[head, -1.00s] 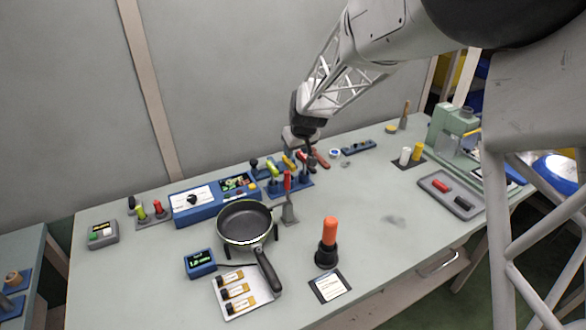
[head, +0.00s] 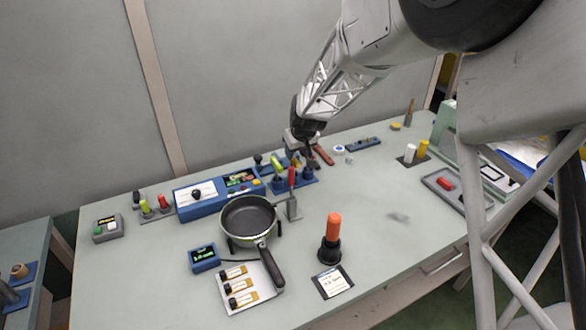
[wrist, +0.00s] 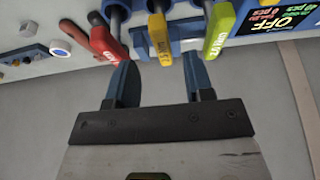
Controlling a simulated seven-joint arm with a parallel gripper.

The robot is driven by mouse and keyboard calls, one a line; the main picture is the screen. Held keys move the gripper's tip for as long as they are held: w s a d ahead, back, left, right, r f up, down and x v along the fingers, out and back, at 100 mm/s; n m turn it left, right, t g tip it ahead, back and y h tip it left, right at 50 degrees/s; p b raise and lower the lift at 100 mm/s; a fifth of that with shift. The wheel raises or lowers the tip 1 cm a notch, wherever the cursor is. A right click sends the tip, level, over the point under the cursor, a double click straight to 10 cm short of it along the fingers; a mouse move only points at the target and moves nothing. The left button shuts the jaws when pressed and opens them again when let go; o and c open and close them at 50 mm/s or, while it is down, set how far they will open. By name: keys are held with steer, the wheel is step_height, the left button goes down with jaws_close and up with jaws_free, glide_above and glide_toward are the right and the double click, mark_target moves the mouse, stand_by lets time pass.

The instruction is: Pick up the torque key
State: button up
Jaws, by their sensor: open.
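A blue rack (head: 308,180) near the back of the table holds upright tools with red, yellow and green handles. In the wrist view these are a red handle (wrist: 105,42), a yellow handle (wrist: 160,40) and a green handle (wrist: 218,32). I cannot tell which of them is the torque key; their lettering is too small to read surely. My gripper (wrist: 160,78) is open and empty. Its fingertips point at the rack, with the yellow handle just beyond and between them. In the head view my gripper (head: 308,158) hangs over the rack and partly hides the handles.
A blue control box (head: 205,205) is left of the rack. An orange-topped black stand (head: 332,240) is at the front. The table's right middle is mostly clear.

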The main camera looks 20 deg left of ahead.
steer(key=shift+x, duration=2.6)
steer(key=shift+a, duration=0.2)
steer(key=shift+r, duration=0.1)
jaws_close()
